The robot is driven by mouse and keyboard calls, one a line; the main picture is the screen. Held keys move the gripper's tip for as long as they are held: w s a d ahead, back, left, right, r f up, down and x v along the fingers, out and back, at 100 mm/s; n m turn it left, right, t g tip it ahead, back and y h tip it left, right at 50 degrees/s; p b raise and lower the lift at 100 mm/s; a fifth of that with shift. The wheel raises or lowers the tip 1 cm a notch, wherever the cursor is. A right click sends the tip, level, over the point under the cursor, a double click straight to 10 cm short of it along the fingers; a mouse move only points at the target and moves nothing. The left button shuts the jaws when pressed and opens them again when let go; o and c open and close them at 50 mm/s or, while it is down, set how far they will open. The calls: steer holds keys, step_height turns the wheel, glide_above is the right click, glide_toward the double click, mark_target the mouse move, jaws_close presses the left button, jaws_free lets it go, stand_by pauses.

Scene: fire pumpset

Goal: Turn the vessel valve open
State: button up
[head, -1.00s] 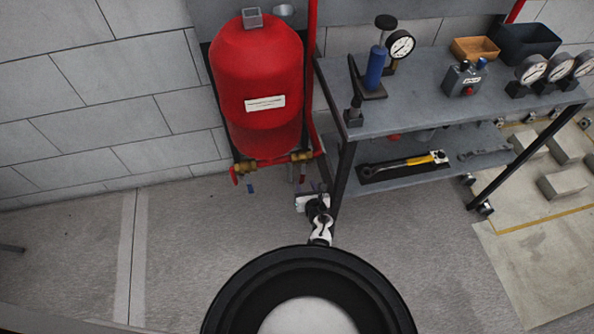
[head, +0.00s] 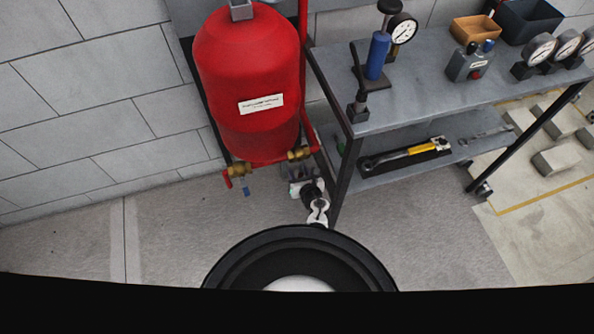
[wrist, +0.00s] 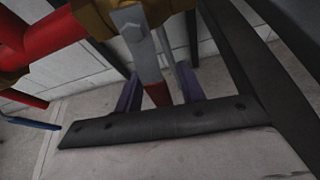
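The red vessel (head: 248,100) stands against the wall, with a brass valve (head: 299,154) at its lower right and another brass valve (head: 240,169) with a blue lever (head: 246,187) at its lower left. My gripper (head: 300,171) is just below the right valve, its fingers hard to make out there. In the wrist view, the right valve's brass body (wrist: 105,15) is at the top, and its grey lever (wrist: 143,48) with a red tip hangs down. The lever lies between the two purplish fingers of my gripper (wrist: 162,85), which stand apart with gaps on both sides.
A grey bench (head: 425,100) with gauges, a blue cylinder (head: 377,56) and a lower shelf stands to the right. Its black leg (head: 345,185) is close beside my arm. Red pipework (head: 305,70) runs along the vessel's right side. Floor to the left is clear.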

jaws_close()
stand_by(0.5)
steer(key=s+a+r+m+y+p, duration=0.1)
steer(key=a+r+m+y+p, duration=0.1)
steer(key=a+m+y, duration=0.3)
steer(key=shift+s+a+r+m, duration=0.15)
steer(key=shift+s+r+m, duration=0.2)
steer(key=shift+r+m, duration=0.75)
steer(key=shift+f, duration=0.25)
